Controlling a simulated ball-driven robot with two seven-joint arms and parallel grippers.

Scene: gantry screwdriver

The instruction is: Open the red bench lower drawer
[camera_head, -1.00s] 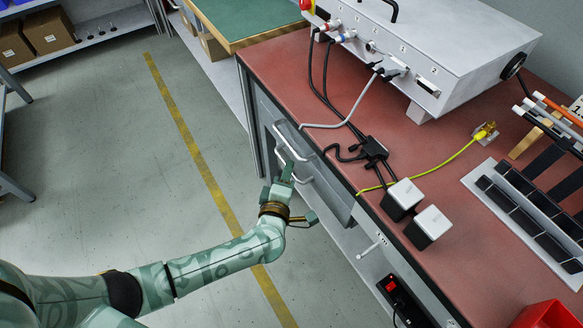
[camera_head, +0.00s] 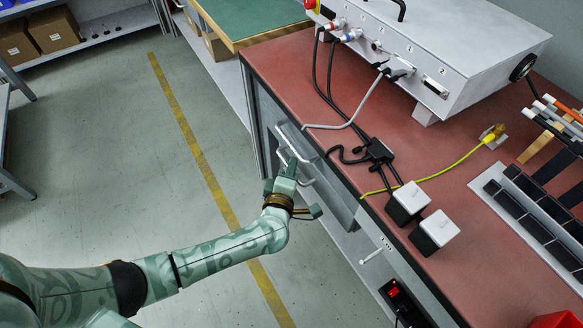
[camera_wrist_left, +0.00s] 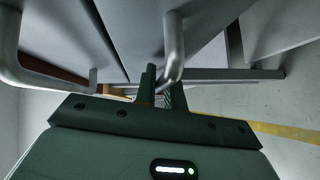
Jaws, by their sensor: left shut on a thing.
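The red bench (camera_head: 440,250) stands on the right, with grey drawer fronts on its near left side. Two bar handles show there, an upper handle (camera_head: 294,143) and a lower drawer handle (camera_head: 306,183). My left gripper (camera_head: 288,170) is at the lower handle and partly hides it. In the left wrist view, the lower handle bar (camera_wrist_left: 174,48) runs down between the two fingers (camera_wrist_left: 163,84), which are shut on it. I cannot see a clear gap at the lower drawer front (camera_head: 335,203). My right gripper is out of view.
The bench top holds a large grey box (camera_head: 450,50), black cables, a yellow cable (camera_head: 430,178) and two white-topped blocks (camera_head: 411,197). In the left wrist view another handle (camera_wrist_left: 12,55) is close on the left. Open floor (camera_head: 110,190) lies left of the bench.

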